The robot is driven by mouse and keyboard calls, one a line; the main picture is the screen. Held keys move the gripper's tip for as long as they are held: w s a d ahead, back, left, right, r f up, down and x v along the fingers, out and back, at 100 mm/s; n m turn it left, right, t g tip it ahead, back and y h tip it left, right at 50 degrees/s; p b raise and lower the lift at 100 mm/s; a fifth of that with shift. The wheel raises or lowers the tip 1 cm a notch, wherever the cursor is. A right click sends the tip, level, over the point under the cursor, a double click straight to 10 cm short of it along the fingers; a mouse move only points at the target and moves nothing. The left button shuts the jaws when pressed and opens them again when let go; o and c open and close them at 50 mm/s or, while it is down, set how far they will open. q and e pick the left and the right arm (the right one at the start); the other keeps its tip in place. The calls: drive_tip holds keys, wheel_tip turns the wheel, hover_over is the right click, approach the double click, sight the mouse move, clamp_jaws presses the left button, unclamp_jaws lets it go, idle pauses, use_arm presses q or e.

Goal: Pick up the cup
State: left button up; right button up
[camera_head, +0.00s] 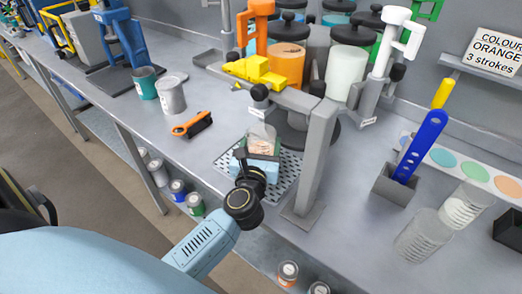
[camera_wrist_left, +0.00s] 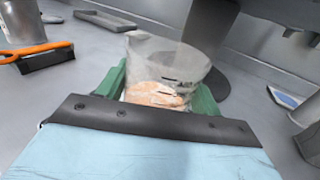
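The cup (camera_head: 262,139) is a clear beaker with pale orange contents. It is upright over a perforated drip grid (camera_head: 284,184) under the dispensers. My left gripper (camera_head: 259,150) is at the cup, and its pale blue body hides the cup's lower part in the head view. In the left wrist view, the cup (camera_wrist_left: 165,72) is between the two green fingers (camera_wrist_left: 160,95), with no clear gap at either side. I cannot tell whether the fingers press on it or whether its base touches the grid. My right gripper is not in view.
A grey post (camera_head: 316,158) stands close right of the cup, with the yellow dispenser (camera_head: 255,72) above. An orange-and-black brush (camera_head: 192,124) and metal cans (camera_head: 171,95) are left. A blue tool in a grey holder (camera_head: 396,188) and a clear bottle (camera_head: 423,238) are right.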

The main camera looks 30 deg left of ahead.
use_arm(q)
drive_tip(key=c, duration=0.4)
drive_tip(key=shift+c, duration=0.2)
drive_tip(key=shift+r, duration=0.25)
